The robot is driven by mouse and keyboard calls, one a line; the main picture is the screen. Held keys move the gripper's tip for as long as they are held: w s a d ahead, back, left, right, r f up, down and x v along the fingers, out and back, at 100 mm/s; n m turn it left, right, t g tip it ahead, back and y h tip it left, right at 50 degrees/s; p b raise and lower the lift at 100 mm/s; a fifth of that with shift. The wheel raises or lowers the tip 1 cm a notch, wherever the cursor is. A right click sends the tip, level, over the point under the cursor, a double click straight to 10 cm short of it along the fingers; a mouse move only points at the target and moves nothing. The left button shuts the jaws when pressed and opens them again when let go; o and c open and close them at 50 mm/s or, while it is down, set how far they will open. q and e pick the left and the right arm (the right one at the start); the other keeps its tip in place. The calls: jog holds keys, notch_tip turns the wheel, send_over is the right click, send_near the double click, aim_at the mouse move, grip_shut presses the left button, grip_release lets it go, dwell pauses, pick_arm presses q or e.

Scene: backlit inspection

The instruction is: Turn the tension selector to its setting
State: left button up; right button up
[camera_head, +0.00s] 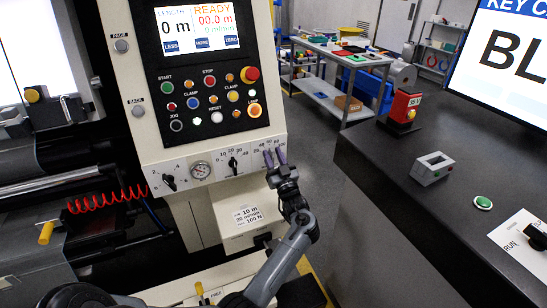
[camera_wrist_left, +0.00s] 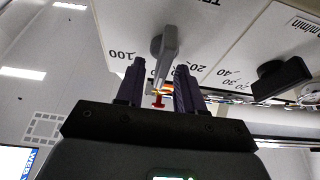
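The tension selector shows in the left wrist view as a grey lever-like knob (camera_wrist_left: 166,45) on a white panel, with a printed "100" to its left. In the head view it is largely hidden behind my left gripper (camera_head: 274,157), at the right end of the selector strip. In the left wrist view my left gripper (camera_wrist_left: 158,85) is open, its two dark purple fingers pointing at the knob. The knob's lower end shows near the gap between the fingertips; contact cannot be told. A label (camera_head: 247,215) below reads 10 m, 20 m/min, 100 N. My right gripper is out of view.
Left of the tension selector is a black speed selector (camera_head: 232,164), also close by in the wrist view (camera_wrist_left: 281,77). Several push buttons and a screen (camera_head: 198,28) are above. A dark counter (camera_head: 400,180) stands right.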

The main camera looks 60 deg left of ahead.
pick_arm(q)
grip_shut()
jog(key=shift+r+m+t+p, duration=0.2)
jog(key=shift+m+t+p, duration=0.1)
jog(key=shift+m+p, duration=0.5)
jog(key=m+t+h+p, duration=0.1)
jog(key=m+t+p, duration=0.1)
jog(key=m+p, duration=0.3)
jog(key=m+t+h+p, duration=0.1)
jog(key=m+h+p, duration=0.1)
jog(key=m+p, duration=0.3)
jog(key=w+f+m+t+h+p, duration=0.1)
jog(key=m+t+p, duration=0.1)
jog(key=m+p, duration=0.2)
jog(key=shift+w+d+m+t+h+p, duration=0.1)
jog(key=shift+m+t+h+p, duration=0.25)
jog(key=shift+p, duration=0.7)
